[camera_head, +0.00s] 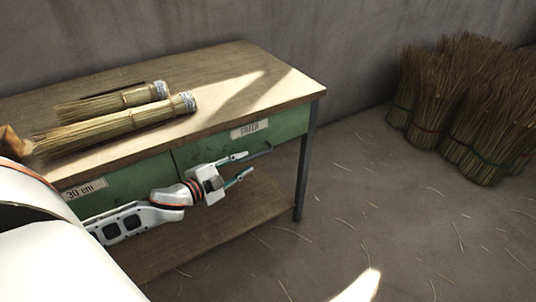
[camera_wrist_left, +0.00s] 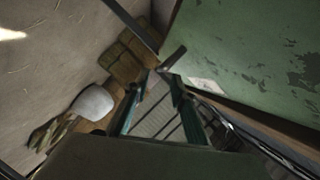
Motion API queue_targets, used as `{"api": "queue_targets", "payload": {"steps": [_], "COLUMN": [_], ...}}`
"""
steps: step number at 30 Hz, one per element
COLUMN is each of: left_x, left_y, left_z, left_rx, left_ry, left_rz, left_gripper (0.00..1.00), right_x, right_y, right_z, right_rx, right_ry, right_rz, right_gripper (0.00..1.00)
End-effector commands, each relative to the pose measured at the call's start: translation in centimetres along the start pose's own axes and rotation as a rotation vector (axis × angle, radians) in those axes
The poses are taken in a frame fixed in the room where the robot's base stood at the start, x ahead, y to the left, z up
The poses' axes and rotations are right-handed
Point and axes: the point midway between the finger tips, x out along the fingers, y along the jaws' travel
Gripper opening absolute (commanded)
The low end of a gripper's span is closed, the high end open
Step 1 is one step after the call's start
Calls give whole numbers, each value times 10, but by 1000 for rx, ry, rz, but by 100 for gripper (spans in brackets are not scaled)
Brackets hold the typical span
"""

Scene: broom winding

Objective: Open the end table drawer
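The end table (camera_head: 230,65) has a wooden top and two green drawers along its front. The right drawer (camera_head: 290,125) appears closed; it bears a paper label and a dark bar handle (camera_head: 262,151). The left drawer (camera_head: 130,182) is labelled "30 cm" and also appears closed. My left gripper (camera_head: 243,165) is open in front of the right drawer, its fingertips close to the handle. In the left wrist view the spread fingers (camera_wrist_left: 157,80) point toward the grey handle (camera_wrist_left: 174,57) beside the green front (camera_wrist_left: 250,45). Contact cannot be told. My right gripper is not in view.
Straw brush bundles (camera_head: 120,120) lie on the left of the tabletop. A lower wooden shelf (camera_head: 255,210) runs under the drawers, and a metal leg (camera_head: 304,170) stands at the right corner. Broom straw bundles (camera_head: 465,110) stand at the back right. The floor between is clear apart from loose straws.

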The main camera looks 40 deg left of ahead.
Motion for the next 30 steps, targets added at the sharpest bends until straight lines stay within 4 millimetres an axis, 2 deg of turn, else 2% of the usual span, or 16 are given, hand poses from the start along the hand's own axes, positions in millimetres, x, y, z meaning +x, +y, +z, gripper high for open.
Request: {"api": "queue_targets", "payload": {"steps": [18, 24, 30], "left_x": [66, 75, 76], "left_y": [0, 0, -2], "left_z": [1, 0, -1], "left_rx": [2, 0, 0], "left_ry": [-1, 0, 0], "left_rz": [0, 0, -2], "left_gripper": [25, 25, 25], "right_x": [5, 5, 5], "right_y": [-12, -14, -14], "right_z": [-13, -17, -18], "right_rx": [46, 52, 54], "right_ry": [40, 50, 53], "right_rz": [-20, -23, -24], "right_gripper": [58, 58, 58]}}
